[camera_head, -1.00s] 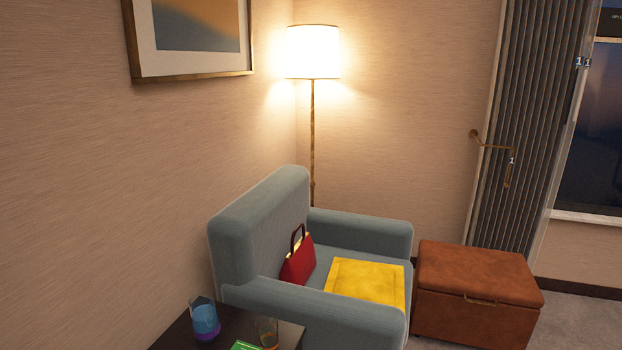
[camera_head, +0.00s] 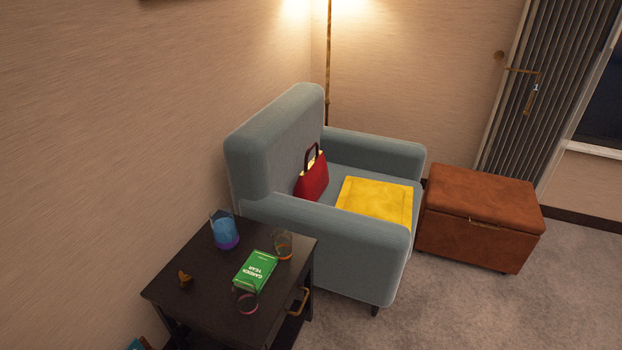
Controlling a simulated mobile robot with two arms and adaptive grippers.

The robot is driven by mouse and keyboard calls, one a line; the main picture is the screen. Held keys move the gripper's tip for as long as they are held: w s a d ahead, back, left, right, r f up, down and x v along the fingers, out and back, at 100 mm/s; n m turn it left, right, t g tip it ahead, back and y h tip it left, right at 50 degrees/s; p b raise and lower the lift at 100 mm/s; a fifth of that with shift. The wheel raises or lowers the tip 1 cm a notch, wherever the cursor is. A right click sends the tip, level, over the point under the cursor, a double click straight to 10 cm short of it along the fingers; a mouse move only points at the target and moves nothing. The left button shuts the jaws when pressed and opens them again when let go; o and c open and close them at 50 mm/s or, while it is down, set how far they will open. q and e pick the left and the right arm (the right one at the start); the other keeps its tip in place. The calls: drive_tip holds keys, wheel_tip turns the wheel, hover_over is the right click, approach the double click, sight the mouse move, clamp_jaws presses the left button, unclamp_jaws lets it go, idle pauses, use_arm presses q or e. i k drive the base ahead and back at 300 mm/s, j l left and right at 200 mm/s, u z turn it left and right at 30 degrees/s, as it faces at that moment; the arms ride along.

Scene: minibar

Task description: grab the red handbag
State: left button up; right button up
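The red handbag (camera_head: 312,181) stands upright on the seat of the blue-grey armchair (camera_head: 350,240), leaning near the backrest. Its dark handle loop points up. A yellow folded cloth or cushion (camera_head: 375,201) lies on the seat to the right of the bag. The near armrest hides the lowest part of the bag. Neither of my grippers is in view.
A dark side table (camera_head: 203,307) stands in front of the armchair, holding a blue glass (camera_head: 224,231), a green book (camera_head: 255,271) and other glasses. A brown leather ottoman (camera_head: 480,216) stands to the right. A floor lamp (camera_head: 328,70) is behind. Carpet (camera_head: 455,305) at front right is clear.

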sight(312, 181)
drive_tip(key=u, duration=0.4)
drive_tip(key=l+u, duration=0.4)
drive_tip(key=i+l+u, duration=0.1)
drive_tip(key=l+u, duration=0.15)
drive_tip(key=u, duration=0.15)
drive_tip(key=l+u, duration=0.6)
drive_tip(key=u, duration=0.2)
drive_tip(key=k, duration=0.05)
